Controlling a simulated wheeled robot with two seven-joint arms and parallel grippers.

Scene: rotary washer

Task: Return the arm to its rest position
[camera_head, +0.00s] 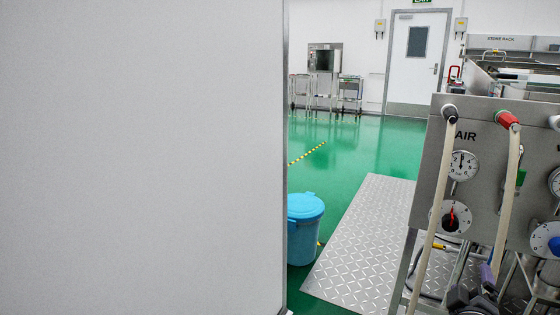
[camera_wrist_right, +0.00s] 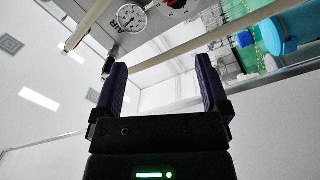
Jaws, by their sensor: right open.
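My right gripper (camera_head: 474,292) is at the lower right of the head view, in front of the lower part of a steel washer panel (camera_head: 475,180). In the right wrist view its two dark purple fingers (camera_wrist_right: 161,64) stand wide apart, with nothing gripped between them. A beige hose (camera_wrist_right: 215,37) crosses just beyond the fingertips there. I cannot tell how near it is. Most of my right arm is hidden. My left arm and gripper are not in view.
The panel bears gauges, a red knob (camera_head: 452,218), a blue knob (camera_head: 555,246) and hanging beige hoses (camera_head: 507,195). A large white panel (camera_head: 140,150) fills the left. A blue bin (camera_head: 304,230) stands beside a metal floor plate (camera_head: 365,240). Green floor behind is open.

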